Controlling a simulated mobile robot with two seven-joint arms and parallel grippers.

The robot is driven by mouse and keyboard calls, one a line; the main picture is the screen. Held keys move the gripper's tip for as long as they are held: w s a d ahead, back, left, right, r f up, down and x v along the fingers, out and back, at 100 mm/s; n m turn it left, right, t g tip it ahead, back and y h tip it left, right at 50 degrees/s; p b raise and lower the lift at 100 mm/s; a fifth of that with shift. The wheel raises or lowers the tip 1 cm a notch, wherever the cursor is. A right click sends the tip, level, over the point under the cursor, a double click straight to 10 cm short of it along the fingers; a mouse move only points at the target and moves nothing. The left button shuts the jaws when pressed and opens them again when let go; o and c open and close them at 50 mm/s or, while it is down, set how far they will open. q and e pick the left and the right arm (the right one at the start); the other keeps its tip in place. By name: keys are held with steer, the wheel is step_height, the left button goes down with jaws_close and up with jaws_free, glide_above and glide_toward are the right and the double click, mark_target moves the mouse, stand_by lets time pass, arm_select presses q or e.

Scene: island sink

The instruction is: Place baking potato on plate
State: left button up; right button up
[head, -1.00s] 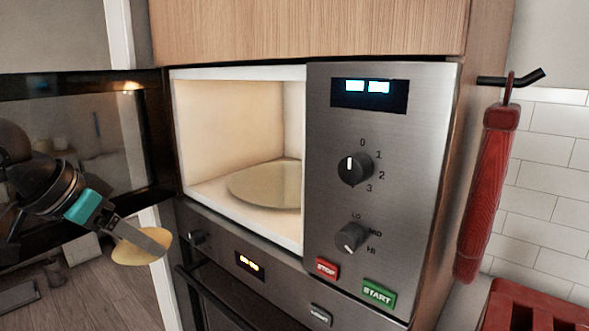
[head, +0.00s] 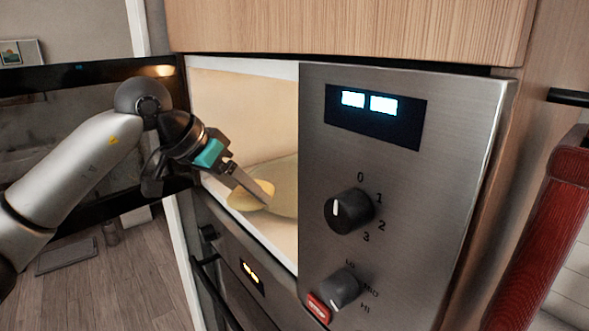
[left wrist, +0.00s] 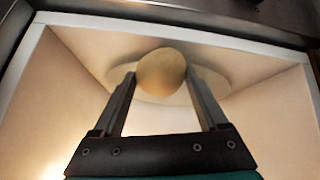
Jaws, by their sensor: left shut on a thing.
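My left gripper (head: 254,192) is shut on the baking potato (head: 250,198), a yellowish rounded thing. It holds the potato inside the open microwave, near the front left of the cavity. In the left wrist view the potato (left wrist: 162,72) sits between the two fingertips. The round plate (head: 284,186) lies on the cavity floor, partly hidden by the control panel. It also shows in the left wrist view (left wrist: 215,82), behind the potato. I cannot tell whether the potato touches the plate. My right gripper is not in view.
The microwave door (head: 60,125) stands open at the left, behind my left arm. The control panel (head: 400,180) bounds the opening on the right. A wooden cabinet (head: 350,30) is above. A red hanging item (head: 545,235) is at far right.

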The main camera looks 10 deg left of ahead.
arm_select(q)
steer(key=w+d, duration=0.1)
steer(key=w, duration=0.1)
steer(key=w+d+p, duration=0.1)
steer(key=d, duration=0.1)
steer(key=shift+w+d+r, duration=0.1)
steer(key=shift+w+r, duration=0.05)
steer(key=shift+w, duration=0.25)
steer(key=shift+w+d, duration=0.3)
steer(key=shift+w, duration=0.15)
steer(key=w+d+p, duration=0.1)
steer(key=w+d, duration=0.1)
steer(key=w, duration=0.1)
steer(key=shift+w+d+p, duration=0.15)
steer(key=shift+d+p, duration=0.15)
steer(key=shift+d, duration=0.1)
steer(key=shift+f, duration=0.35)
steer(key=shift+a, duration=0.1)
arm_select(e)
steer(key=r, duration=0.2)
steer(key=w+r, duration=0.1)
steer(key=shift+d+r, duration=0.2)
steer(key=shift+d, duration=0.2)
arm_select(q)
steer(key=shift+f, duration=0.2)
steer(key=o, duration=1.5)
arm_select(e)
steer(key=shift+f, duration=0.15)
